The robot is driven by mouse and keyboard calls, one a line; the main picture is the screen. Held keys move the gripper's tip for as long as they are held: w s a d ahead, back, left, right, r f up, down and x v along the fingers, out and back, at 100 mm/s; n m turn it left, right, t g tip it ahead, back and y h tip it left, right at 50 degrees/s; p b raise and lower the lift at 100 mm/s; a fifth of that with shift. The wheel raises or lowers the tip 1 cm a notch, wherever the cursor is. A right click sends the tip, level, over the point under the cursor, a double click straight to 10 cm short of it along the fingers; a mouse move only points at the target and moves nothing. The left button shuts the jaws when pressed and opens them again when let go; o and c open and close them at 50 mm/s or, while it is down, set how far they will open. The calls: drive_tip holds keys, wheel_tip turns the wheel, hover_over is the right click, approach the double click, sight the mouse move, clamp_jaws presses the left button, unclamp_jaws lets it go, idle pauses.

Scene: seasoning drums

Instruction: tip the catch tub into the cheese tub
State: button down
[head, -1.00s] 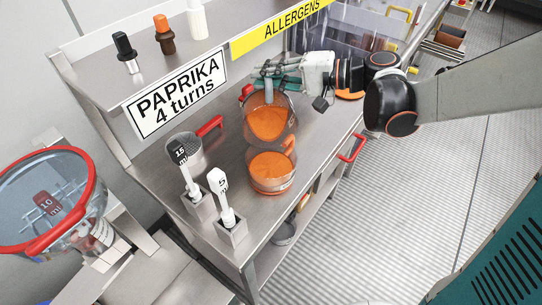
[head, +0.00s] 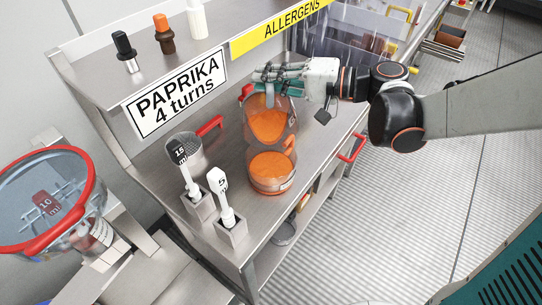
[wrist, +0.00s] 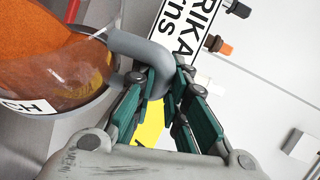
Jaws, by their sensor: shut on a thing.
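My gripper (head: 277,82) is shut on the grey handle of a clear tub of orange powder, the catch tub (head: 288,112). In the wrist view the gripper (wrist: 160,82) has its green fingers around that handle, and the tub (wrist: 85,90) shows a label ending in "CH". The tub looks tilted, its powder lying towards the lower side. Just below and in front of it, another clear tub with orange contents, apparently the cheese tub (head: 272,188), stands on the steel bench. Its label is too small to read. I cannot tell whether the two tubs touch.
Two measuring scoops, one black (head: 179,152) and one white (head: 219,182), stand in steel holders at the left. A red-rimmed clear drum (head: 92,190) is at far left. A shelf with shakers runs behind.

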sight(270, 89)
drive_tip(key=shift+s+r+n, duration=0.1)
drive_tip(key=shift+s+n, duration=0.2)
drive_tip(key=shift+s, duration=0.25)
drive_tip(key=shift+s+d, duration=0.1)
drive_tip(key=shift+s, duration=0.15)
drive_tip(key=shift+s+d+r+n+t+y+b, duration=0.1)
drive_tip(key=shift+s+n+t+y+b, duration=0.35)
drive_tip(key=shift+s+n, duration=0.45)
idle(0.3)
drive_tip(key=shift+s+d+n+y+b, duration=0.1)
drive_tip(key=shift+s+n+y+b, duration=0.35)
drive_tip(key=shift+s, duration=1.05)
drive_tip(key=shift+s+d+f+n+t+b, duration=0.15)
drive_tip(key=shift+s+f+n+b, duration=0.1)
drive_tip(key=shift+s+n+b, duration=0.3)
drive_tip(key=shift+s+a+f+n+t+b, duration=0.1)
drive_tip(key=shift+s+f+n+b, duration=0.15)
drive_tip(key=shift+s, duration=0.5)
drive_tip(key=shift+r, duration=0.1)
